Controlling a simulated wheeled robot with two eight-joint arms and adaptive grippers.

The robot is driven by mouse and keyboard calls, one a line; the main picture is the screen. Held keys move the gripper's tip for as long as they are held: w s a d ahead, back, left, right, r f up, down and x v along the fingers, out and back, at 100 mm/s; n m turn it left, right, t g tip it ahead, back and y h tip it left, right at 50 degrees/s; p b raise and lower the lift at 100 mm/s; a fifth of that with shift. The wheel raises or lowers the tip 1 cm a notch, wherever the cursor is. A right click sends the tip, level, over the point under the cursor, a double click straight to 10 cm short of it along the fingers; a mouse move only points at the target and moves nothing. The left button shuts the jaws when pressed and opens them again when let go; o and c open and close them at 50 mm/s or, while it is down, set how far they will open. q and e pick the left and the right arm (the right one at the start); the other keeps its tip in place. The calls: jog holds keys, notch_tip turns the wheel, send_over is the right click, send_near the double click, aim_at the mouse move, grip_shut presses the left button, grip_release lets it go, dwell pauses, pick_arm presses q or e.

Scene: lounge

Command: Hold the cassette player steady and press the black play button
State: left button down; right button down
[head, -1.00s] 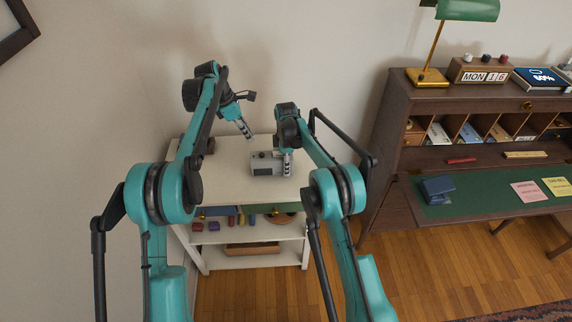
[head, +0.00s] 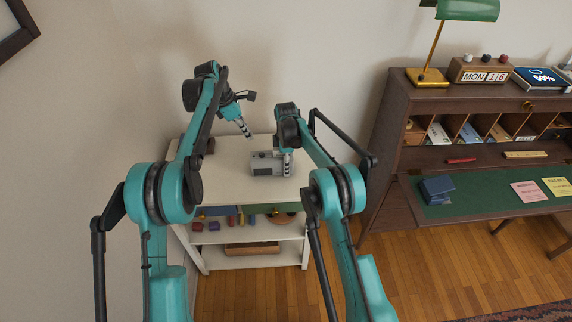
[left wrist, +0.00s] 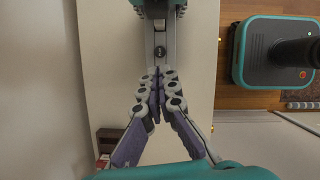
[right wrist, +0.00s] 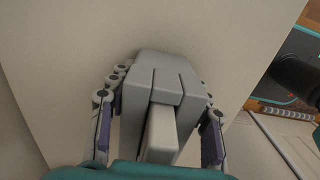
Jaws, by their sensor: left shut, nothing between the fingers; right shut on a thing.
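The grey cassette player (head: 265,170) is at the right part of the white shelf top in the head view. My right gripper (head: 288,165) points down and is shut around its right end. In the right wrist view, the player's grey body (right wrist: 165,70) lies between the two fingers. My left gripper (head: 249,135) is above and behind the player, tilted down to the right, apart from it. Its fingers are closed together and empty, as the left wrist view (left wrist: 158,92) shows. The black play button is too small to make out in the head view.
The white shelf unit (head: 225,160) has a small brown box (head: 208,146) at its left end and several small items on the lower shelf. A wall is close behind and to the left. A wooden desk (head: 400,130) stands to the right. The shelf top's left part is mostly clear.

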aim_at(261, 156)
pick_arm(q)
jog(key=shift+d, duration=0.1)
dwell(0.3)
jog(key=shift+d+f+n+t, duration=0.35)
jog(key=shift+d+f+t, duration=0.25)
jog(key=shift+f+t, duration=0.7)
jog(key=shift+d+f+n+t, duration=0.3)
jog(key=shift+d+f+t, duration=0.3)
jog(key=shift+f+t, duration=0.75)
jog(key=shift+d+f+n+t, duration=0.35)
jog(key=shift+d+f+t, duration=0.25)
jog(key=shift+f+t, duration=0.7)
jog(key=shift+s+f, duration=0.1)
